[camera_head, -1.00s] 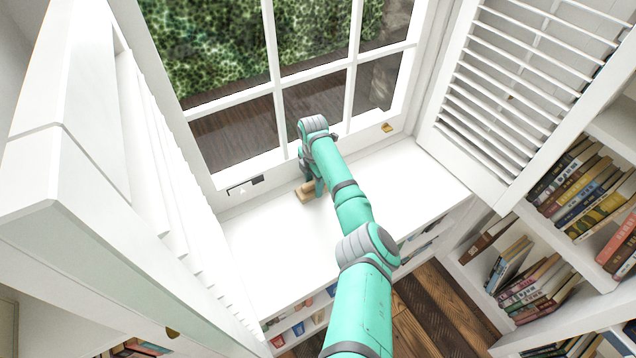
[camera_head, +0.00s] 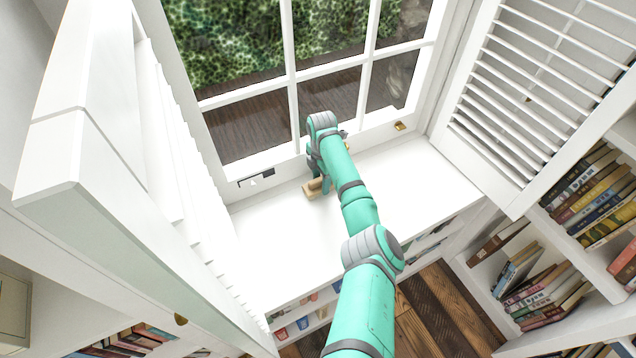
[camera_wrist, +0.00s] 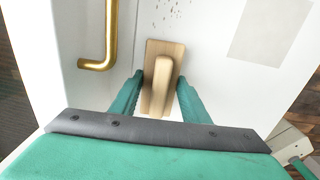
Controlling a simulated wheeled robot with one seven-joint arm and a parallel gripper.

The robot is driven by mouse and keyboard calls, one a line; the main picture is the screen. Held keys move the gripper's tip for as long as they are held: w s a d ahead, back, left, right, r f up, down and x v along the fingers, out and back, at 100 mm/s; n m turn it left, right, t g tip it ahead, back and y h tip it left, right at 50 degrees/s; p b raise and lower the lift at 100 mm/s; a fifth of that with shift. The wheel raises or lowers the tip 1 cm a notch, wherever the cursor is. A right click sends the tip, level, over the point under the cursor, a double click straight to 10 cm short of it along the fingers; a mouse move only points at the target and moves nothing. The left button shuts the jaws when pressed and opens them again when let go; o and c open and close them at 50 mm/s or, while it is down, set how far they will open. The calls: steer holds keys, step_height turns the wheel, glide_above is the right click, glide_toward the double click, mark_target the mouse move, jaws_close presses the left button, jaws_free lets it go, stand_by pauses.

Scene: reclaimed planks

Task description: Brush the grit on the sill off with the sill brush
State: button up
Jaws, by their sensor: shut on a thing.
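The sill brush (camera_wrist: 165,50) is a pale wooden block with a raised wooden grip, seen in the wrist view. My gripper (camera_wrist: 160,98) is shut on its grip, a teal finger on each side. In the head view the brush (camera_head: 313,191) is at the white sill (camera_head: 270,230), close to the window frame, with my gripper (camera_head: 322,182) partly hidden by my arm. The grit (camera_wrist: 168,14) shows in the wrist view as small dark specks on the sill just beyond the brush. I cannot tell whether the brush touches the sill.
A brass handle (camera_wrist: 111,40) stands left of the brush in the wrist view. A pale grey rectangle (camera_wrist: 268,28) lies to the right. Louvred shutters (camera_head: 530,85) flank the window, and bookshelves (camera_head: 590,200) stand at the right. The sill right of my arm looks clear.

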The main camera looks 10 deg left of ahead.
steer(key=shift+w+d+f, duration=0.1)
steer(key=shift+w+d, duration=0.6)
steer(key=shift+d, duration=0.35)
steer(key=shift+w+d, duration=0.7)
steer(key=shift+d, duration=0.3)
steer(key=shift+w+d+f, duration=0.1)
steer(key=shift+w+d, duration=0.25)
steer(key=shift+d, duration=0.25)
steer(key=shift+w+d+f, duration=0.1)
steer(key=shift+w+d, duration=0.2)
steer(key=shift+d, duration=0.25)
steer(key=shift+c, duration=0.4)
steer(key=shift+w+d, duration=0.45)
steer(key=shift+d, duration=0.2)
steer(key=shift+w+d, duration=0.4)
steer(key=shift+d, duration=0.25)
steer(key=shift+r, duration=0.1)
step_height(320, 180, up, 6)
steer(key=shift+w+a+r, duration=0.1)
steer(key=shift+r, duration=0.05)
steer(key=shift+r, duration=1.45)
